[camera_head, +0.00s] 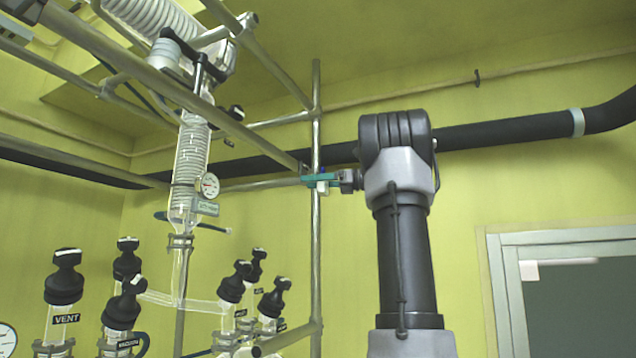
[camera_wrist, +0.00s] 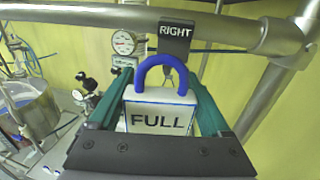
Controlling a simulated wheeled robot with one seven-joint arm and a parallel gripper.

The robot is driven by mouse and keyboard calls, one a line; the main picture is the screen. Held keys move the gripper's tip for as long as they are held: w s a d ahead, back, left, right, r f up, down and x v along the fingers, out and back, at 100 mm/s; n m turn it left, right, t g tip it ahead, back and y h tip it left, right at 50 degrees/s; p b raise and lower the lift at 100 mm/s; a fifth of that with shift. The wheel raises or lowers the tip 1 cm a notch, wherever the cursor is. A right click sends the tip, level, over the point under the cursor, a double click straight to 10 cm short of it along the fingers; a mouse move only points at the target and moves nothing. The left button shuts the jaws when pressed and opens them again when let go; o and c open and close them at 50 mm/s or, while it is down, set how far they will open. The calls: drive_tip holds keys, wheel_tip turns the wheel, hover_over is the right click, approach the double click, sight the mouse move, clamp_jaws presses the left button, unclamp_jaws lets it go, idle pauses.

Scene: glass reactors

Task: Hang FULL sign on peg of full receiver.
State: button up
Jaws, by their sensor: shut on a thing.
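The white FULL sign (camera_wrist: 158,121) with its blue loop (camera_wrist: 166,66) is upright between the green fingers of my gripper (camera_wrist: 161,112) in the wrist view. The fingers are shut on its sides. A dark plate reading RIGHT (camera_wrist: 176,38) hangs from a grey pipe just beyond the loop. The loop's top overlaps the plate's lower part in the picture; I cannot tell whether they touch. A peg is not clearly visible there. In the head view my gripper (camera_head: 322,181) is beside the vertical pipe, with the sign small and mostly hidden. The receivers' fill cannot be told.
Grey frame pipes (camera_wrist: 225,34) cross close ahead of my gripper. A round gauge (camera_wrist: 124,42) and glassware stand to the left. In the head view a glass column (camera_head: 190,160) with a gauge (camera_head: 209,185) stands left, above black-capped glass necks (camera_head: 64,280).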

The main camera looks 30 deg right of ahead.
sight(327, 186)
drive_tip(key=shift+w+d+x, duration=0.15)
drive_tip(key=shift+x, duration=0.9)
drive_tip(key=shift+w+d+x, duration=0.1)
drive_tip(key=shift+w+x, duration=0.1)
drive_tip(key=shift+x, duration=0.8)
drive_tip(key=shift+f, duration=0.1)
drive_tip(key=shift+w+a+f, duration=0.1)
drive_tip(key=shift+w+f, duration=0.05)
drive_tip(key=shift+f, duration=0.45)
drive_tip(key=o, duration=1.2)
drive_tip(key=shift+v, duration=3.55)
